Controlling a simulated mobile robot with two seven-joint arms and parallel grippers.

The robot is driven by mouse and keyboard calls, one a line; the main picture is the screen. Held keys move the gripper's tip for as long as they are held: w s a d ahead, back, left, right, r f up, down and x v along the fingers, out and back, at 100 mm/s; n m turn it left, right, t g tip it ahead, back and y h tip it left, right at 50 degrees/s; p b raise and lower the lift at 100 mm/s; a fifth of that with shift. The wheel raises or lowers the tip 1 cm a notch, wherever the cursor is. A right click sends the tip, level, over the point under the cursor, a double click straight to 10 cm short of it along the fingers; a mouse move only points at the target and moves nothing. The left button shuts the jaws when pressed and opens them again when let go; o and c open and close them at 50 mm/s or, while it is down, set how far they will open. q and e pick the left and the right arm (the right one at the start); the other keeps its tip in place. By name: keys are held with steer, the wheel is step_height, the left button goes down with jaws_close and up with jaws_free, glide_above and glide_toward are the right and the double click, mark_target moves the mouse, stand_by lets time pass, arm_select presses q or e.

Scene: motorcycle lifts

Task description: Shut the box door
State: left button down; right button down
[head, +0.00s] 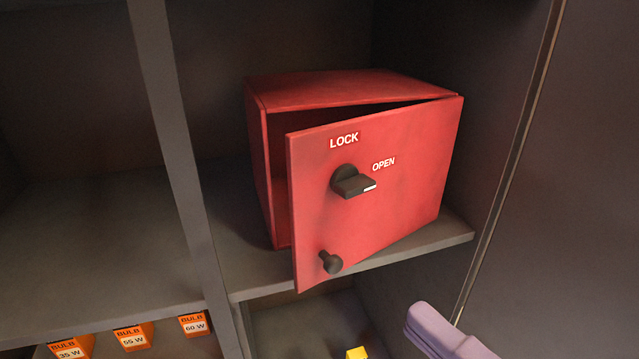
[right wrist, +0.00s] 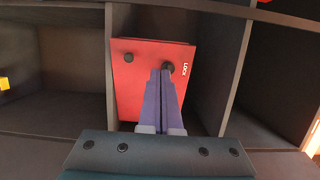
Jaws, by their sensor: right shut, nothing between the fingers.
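A red box (head: 265,170) stands on a shelf in the head view. Its red door (head: 400,190) is ajar: the left edge stands out from the box, the right edge meets it. The black turn handle (head: 350,182) points right, below the word OPEN. A black knob (head: 331,263) sits at the door's lower left. My right gripper (head: 418,320) is at the lower right, below and right of the door. In the right wrist view its purple fingers (right wrist: 160,76) are together and empty, pointing towards the door (right wrist: 133,90); contact cannot be told. My left gripper is not seen.
The shelf (head: 455,232) runs under the box, with an upright divider (head: 172,140) left of it and a side wall (head: 560,200) right. Several orange bulb boxes (head: 133,337) stand lower left. A yellow object (head: 356,353) lies below the shelf.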

mark_target(300, 216)
steer(key=x, duration=1.3)
steer(key=shift+w+a+p, duration=0.2)
steer(key=shift+a+p, duration=0.15)
steer(key=shift+w+a, duration=0.2)
steer(key=shift+w, duration=0.05)
steer(key=shift+m+t+h, duration=0.4)
steer(key=shift+m+h, duration=0.2)
steer(key=shift+h, duration=0.2)
steer(key=b+x, duration=0.3)
steer(key=x, duration=0.3)
steer(key=shift+w+a+f+b, duration=0.15)
steer(key=shift+w+a+b, duration=0.05)
steer(key=shift+a+b, duration=0.2)
steer(key=shift+s+f, duration=0.1)
